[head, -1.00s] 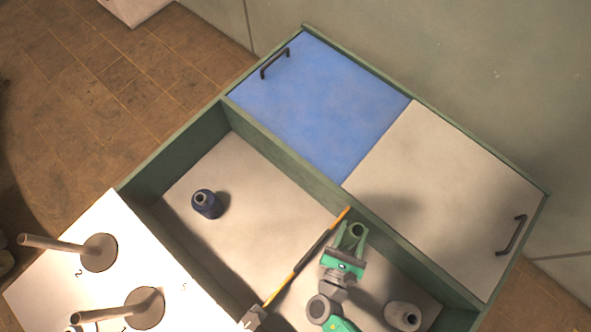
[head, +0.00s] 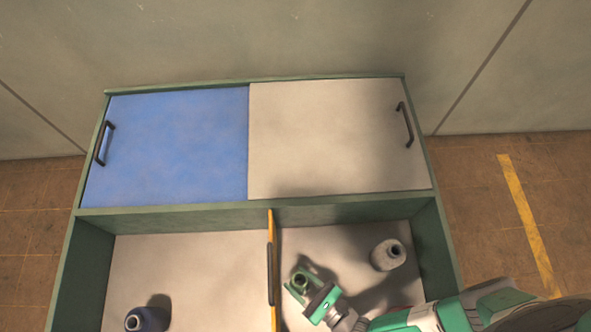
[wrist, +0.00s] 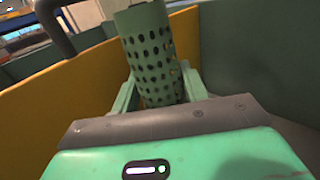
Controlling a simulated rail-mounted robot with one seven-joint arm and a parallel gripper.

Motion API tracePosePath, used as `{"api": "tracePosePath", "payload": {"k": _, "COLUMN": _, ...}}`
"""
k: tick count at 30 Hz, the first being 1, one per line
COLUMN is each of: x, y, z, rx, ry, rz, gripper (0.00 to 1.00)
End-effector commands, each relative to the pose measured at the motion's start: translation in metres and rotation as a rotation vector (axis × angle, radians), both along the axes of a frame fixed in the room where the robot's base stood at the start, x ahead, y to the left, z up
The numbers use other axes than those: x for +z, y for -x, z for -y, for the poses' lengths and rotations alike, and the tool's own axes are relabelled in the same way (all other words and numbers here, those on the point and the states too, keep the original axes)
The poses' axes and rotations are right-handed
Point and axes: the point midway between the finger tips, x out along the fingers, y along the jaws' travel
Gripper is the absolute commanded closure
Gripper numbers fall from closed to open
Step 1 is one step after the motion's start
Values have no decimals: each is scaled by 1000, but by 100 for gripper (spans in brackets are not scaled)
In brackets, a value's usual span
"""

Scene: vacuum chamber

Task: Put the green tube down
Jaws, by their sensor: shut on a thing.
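The green tube (head: 301,279) is upright or nearly so in the right compartment, close to the orange divider (head: 271,250). My gripper (head: 305,290) is shut on it. In the wrist view the tube (wrist: 150,50) shows as a perforated green cylinder between my two fingers (wrist: 158,92), with its lower end hidden by my gripper. The tube casts a shadow on the compartment floor (head: 335,245). I cannot tell whether its bottom touches that floor.
A white bottle (head: 387,255) stands to the right of the tube, in the same compartment. A dark blue bottle (head: 147,319) is in the left compartment. Behind are a blue panel (head: 170,145) and a white panel (head: 335,135) with handles. Floor behind the tube is clear.

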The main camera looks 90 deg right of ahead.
Motion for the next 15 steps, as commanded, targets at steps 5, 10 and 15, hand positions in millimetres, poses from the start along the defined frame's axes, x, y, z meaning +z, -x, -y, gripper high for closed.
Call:
{"api": "tracePosePath", "payload": {"k": 5, "x": -34, "y": 0, "z": 0, "rx": -1, "ry": 1, "rz": 1, "gripper": 79}}
{"api": "tracePosePath", "payload": {"k": 10, "x": -36, "y": 0, "z": 0, "rx": -1, "ry": 1, "rz": 1, "gripper": 79}}
{"api": "tracePosePath", "payload": {"k": 15, "x": -67, "y": 0, "z": 0, "rx": -2, "ry": 1, "rz": 0, "gripper": 79}}
